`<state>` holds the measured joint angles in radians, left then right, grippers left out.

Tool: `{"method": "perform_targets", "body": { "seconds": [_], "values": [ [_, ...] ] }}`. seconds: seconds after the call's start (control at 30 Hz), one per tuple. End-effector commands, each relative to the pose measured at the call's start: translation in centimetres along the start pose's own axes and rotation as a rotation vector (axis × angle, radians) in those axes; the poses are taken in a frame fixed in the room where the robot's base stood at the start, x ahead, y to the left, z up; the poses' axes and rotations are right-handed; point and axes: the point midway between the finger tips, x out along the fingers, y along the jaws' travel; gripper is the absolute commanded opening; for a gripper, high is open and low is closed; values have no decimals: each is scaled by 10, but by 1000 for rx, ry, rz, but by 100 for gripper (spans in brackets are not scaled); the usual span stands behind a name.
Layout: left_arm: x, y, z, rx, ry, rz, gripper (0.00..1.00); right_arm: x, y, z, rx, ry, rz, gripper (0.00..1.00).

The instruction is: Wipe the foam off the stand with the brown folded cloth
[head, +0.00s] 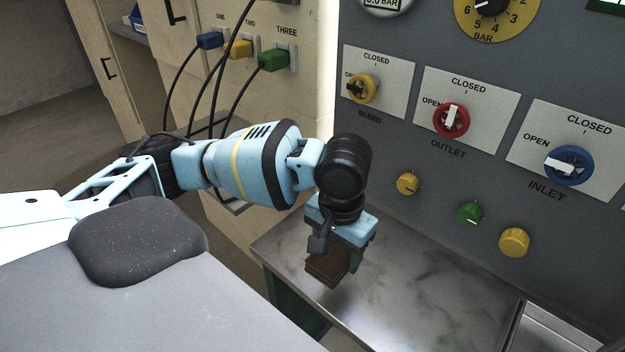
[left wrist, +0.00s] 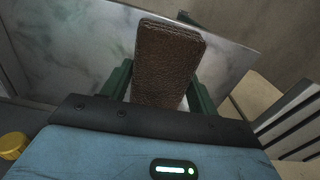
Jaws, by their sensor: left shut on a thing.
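My left gripper (head: 338,240) is shut on the brown folded cloth (head: 326,271), which hangs below it. The cloth also shows in the left wrist view (left wrist: 166,65), between the two green fingers. The stand (head: 400,290) is a grey, marbled metal top below the control panel. The cloth is over its left part; I cannot tell whether it touches the surface. Pale, cloudy patches show on the top, but I cannot tell foam from the metal's marbling. The stand's top also shows in the left wrist view (left wrist: 80,60). My right gripper is in neither view.
The grey panel behind the stand carries a yellow bleed valve (head: 362,89), a red outlet valve (head: 451,119), a blue inlet valve (head: 569,165) and small knobs. A metal tray (head: 545,335) is at the lower right. Cables hang from coloured plugs (head: 273,60) behind my left arm.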

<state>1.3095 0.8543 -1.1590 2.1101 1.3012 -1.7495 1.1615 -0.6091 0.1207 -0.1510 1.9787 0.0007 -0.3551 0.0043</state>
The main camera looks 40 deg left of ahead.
Motion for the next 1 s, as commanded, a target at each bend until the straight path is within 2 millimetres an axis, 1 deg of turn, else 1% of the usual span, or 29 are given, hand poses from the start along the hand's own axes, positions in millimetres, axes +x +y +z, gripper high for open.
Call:
{"method": "perform_targets", "body": {
  "seconds": [0.13, 0.23, 0.3, 0.37, 0.4, 0.5, 0.6, 0.7, 0.83, 1.0],
  "values": [
    [-6, -14, -32, 1, 2, 2, 41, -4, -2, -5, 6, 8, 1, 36],
    [-10, -34, -60, 6, 3, 3, 41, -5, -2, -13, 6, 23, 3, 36],
    [-11, -52, -79, 10, 3, 3, 41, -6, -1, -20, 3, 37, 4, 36],
    [-10, -69, -92, 14, 4, 4, 41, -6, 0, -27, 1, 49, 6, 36],
    [-9, -81, -100, 17, 3, 3, 41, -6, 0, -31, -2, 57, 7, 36],
    [-3, -112, -114, 24, 3, 2, 41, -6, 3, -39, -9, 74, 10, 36],
    [5, -140, -120, 32, 3, 3, 41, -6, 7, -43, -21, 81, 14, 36],
    [13, -160, -121, 42, 2, 1, 41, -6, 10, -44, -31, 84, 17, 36],
    [19, -171, -121, 50, 3, 1, 41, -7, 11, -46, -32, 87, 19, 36],
    [21, -172, -121, 52, 2, 0, 41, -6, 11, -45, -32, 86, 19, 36]
  ]
}}
